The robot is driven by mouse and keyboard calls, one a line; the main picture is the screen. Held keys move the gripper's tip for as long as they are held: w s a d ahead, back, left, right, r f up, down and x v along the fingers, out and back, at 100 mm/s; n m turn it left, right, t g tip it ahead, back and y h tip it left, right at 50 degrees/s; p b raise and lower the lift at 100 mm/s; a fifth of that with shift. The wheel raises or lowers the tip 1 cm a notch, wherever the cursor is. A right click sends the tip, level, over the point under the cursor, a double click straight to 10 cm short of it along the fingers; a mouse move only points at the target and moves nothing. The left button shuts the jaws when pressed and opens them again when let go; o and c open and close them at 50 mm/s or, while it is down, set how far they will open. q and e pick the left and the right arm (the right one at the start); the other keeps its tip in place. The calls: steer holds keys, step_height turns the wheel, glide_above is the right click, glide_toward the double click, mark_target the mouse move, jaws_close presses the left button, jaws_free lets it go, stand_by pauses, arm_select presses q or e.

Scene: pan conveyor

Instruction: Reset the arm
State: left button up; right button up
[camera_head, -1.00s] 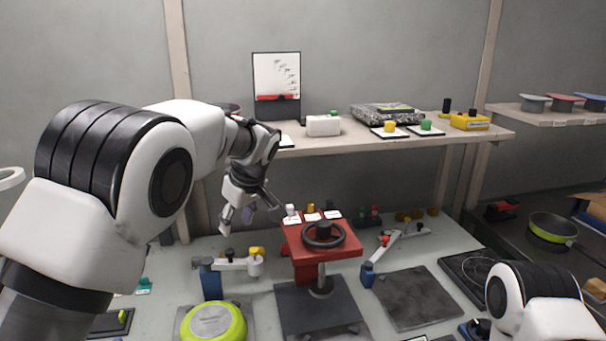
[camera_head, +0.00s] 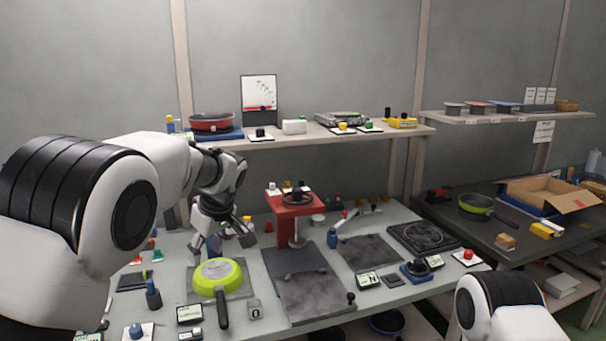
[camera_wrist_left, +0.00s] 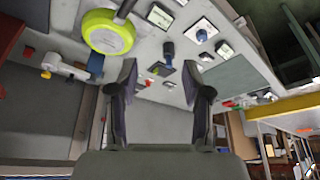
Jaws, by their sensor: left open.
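My left gripper (camera_head: 224,243) hangs above the back left of the workbench in the head view, with its arm coming in from the left. In the left wrist view its two fingers (camera_wrist_left: 161,95) stand wide apart with nothing between them. A green-rimmed pan (camera_head: 217,274) lies upside down on a grey plate just in front of the gripper, apart from it. The pan also shows at the top of the left wrist view (camera_wrist_left: 108,32). My right arm shows only as a link at the lower right of the head view; its gripper is out of view.
A red stand with a black handwheel (camera_head: 297,198) rises right of the left gripper. A shelf (camera_head: 318,133) above holds a red pan (camera_head: 211,122) and small boxes. Switches and displays line the front of the bench (camera_head: 245,332). A side table (camera_head: 500,228) stands right.

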arm_select(q)
step_height(320, 180, down, 10)
steer(key=a+g, duration=0.2)
steer(key=s+a+f+g+h, duration=0.1)
steer(key=s+f+g, duration=0.1)
steer(key=s+f, duration=0.7)
steer(key=s+a+f+g, duration=0.2)
steer(key=s+f, duration=0.5)
steer(key=f, duration=0.4)
steer(key=s+f+m+t+h, duration=0.1)
steer(key=s+f+m, duration=0.4)
steer(key=s, duration=0.7)
steer(key=s+f+m+t+h, duration=0.1)
steer(key=s+f+m, duration=0.4)
steer(key=s, duration=0.7)
steer(key=shift+s+t+h, duration=0.3)
steer(key=shift+s+t, duration=0.1)
steer(key=shift+t, duration=0.4)
